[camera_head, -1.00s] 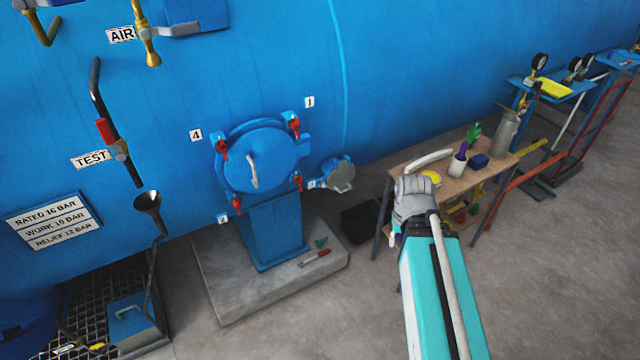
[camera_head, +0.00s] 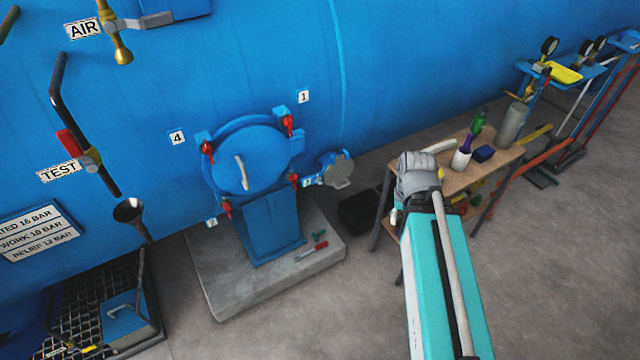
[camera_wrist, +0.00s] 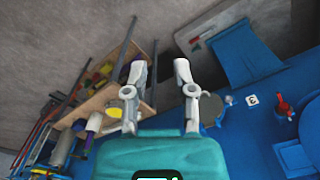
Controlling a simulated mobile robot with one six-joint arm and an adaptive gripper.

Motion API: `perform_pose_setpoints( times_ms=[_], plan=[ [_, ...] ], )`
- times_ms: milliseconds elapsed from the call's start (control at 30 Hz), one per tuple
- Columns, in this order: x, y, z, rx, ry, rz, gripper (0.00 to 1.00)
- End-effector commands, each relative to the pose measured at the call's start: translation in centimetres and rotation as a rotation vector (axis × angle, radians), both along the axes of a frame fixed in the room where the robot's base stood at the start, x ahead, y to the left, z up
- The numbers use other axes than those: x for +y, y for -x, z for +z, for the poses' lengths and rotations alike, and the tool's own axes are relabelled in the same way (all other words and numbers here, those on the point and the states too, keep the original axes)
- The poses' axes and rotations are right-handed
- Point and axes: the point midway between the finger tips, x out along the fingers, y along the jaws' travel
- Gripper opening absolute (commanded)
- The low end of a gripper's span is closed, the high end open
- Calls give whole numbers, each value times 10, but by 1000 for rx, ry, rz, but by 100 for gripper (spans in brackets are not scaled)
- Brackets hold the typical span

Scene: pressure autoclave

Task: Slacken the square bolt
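A round blue hatch door (camera_head: 262,162) with a pale handle is on the big blue vessel. Red-handled clamp bolts sit around its rim: upper left (camera_head: 207,149), upper right (camera_head: 288,122), lower left (camera_head: 227,208) and lower right (camera_head: 294,181). I cannot tell which bolt is square. One red clamp also shows at the right edge of the wrist view (camera_wrist: 283,106). My gripper (camera_wrist: 158,70) is open, with nothing between its two grey fingers. It is apart from the hatch, which lies to the right in the wrist view.
A wooden bench (camera_head: 462,187) with bottles stands beside my arm. A small grey round flange (camera_head: 338,170) sits right of the hatch. A concrete slab (camera_head: 225,295) under the hatch pedestal holds a red-handled tool (camera_head: 313,249). Open floor (camera_head: 560,285) lies at right.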

Motion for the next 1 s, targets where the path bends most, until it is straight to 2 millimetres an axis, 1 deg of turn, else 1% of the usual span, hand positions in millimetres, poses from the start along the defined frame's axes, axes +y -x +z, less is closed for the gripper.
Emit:
perform_pose_setpoints(
  times_ms=[167, 267, 467, 567, 800, 1000],
  plan=[
    [1, -1, -2, -2, -4, -3, 34],
    [4, -3, -7, -11, -17, -15, 34],
    [17, -14, -28, -52, -86, -85, 34],
    [29, -22, -44, -83, -145, -141, 34],
    [65, -48, -81, -154, -338, -321, 34],
    [93, -69, -106, -187, -514, -490, 34]
  ],
)
